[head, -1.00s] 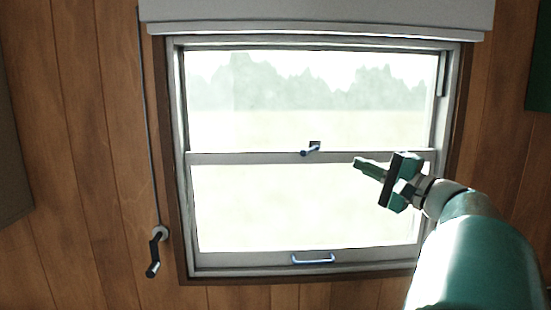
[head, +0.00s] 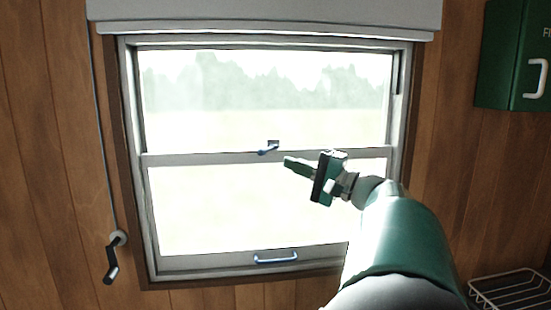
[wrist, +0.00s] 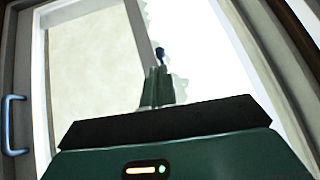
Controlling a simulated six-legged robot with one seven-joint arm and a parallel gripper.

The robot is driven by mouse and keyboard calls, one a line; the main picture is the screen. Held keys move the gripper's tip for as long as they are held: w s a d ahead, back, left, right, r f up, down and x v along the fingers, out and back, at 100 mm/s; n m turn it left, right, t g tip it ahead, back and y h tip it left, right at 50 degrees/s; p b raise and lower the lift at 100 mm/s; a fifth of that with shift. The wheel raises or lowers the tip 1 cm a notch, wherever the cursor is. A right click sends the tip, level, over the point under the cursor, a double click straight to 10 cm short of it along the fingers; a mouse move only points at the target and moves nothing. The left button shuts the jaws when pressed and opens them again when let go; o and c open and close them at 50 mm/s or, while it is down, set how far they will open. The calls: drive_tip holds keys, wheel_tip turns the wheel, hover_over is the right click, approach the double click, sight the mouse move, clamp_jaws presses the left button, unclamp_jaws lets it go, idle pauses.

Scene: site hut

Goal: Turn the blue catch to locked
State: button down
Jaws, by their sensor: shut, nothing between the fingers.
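The blue catch (head: 267,149) sits on the meeting rail in the middle of the sash window (head: 149,216). Its lever points left and slightly down from a dark mount in the head view. In the wrist view the catch (wrist: 160,53) shows just beyond my fingertips. My gripper (head: 287,161) is shut and empty, a little right of and below the catch in the head view. In the wrist view my gripper (wrist: 157,72) points toward the catch; whether they touch is unclear, though the head view shows a gap.
A blue pull handle (head: 276,259) is on the bottom rail. A black crank (head: 112,258) hangs at the left on a cord. A rolled blind housing (head: 260,14) is above. A green cabinet (head: 503,60) and a wire rack (head: 510,290) stand at the right.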

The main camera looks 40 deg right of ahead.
sight(263, 154)
drive_tip(key=x, duration=0.5)
drive_tip(key=shift+w, duration=0.25)
drive_tip(key=shift+w+a+r+m+t+h, duration=0.15)
drive_tip(key=shift+w+a+m+h, duration=0.15)
drive_tip(key=shift+h, duration=0.3)
drive_tip(key=shift+w+a+m+t+h, duration=0.2)
drive_tip(key=shift+w+m+h, duration=0.2)
drive_tip(key=shift+h, duration=0.2)
drive_tip(key=shift+w, duration=0.1)
